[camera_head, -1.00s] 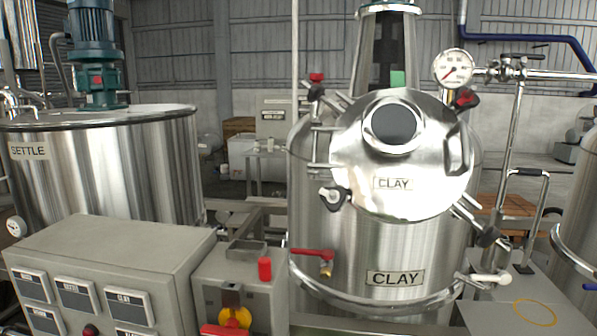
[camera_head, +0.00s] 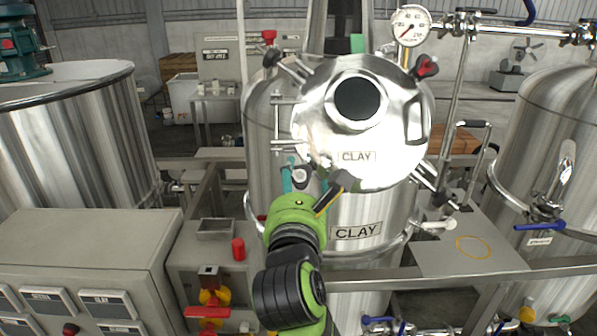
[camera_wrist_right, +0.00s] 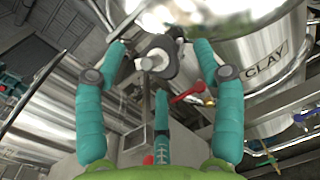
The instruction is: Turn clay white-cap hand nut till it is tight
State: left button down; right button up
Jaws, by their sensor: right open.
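The clay tank's (camera_head: 357,232) round lid (camera_head: 310,140) is closed, with several hand nuts around its rim. The white-cap hand nut (camera_head: 300,175) is at the lid's lower left. In the right wrist view, the hand nut (camera_wrist_right: 155,60) shows a pale cap on a dark grip. My right gripper (camera_head: 308,183) is open and reaches up to it from below. In the wrist view its teal fingers (camera_wrist_right: 160,66) stand on both sides of the nut, with a third below. I cannot tell whether any finger touches it. My left gripper is not in view.
A red valve handle (camera_wrist_right: 188,95) is close to the fingers. A control cabinet (camera_head: 85,245) stands at the left, and a rail (camera_head: 450,272) crosses in front.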

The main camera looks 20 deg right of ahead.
jog(key=shift+x, duration=0.95)
jog(key=shift+a, duration=0.15)
jog(key=c, duration=1.1)
jog(key=shift+w+a+r+m+g+h, duration=0.1)
jog(key=shift+m+g+h, duration=0.35)
jog(key=shift+m, duration=0.6)
jog(key=shift+a+r+m+g+h, duration=0.15)
jog(key=shift+m+h, duration=0.5)
jog(key=shift+m, duration=0.4)
jog(key=shift+d, duration=0.15)
jog(key=o, duration=1.1)
jog(key=shift+d+f, duration=0.1)
notch_tip(320, 180, up, 10)
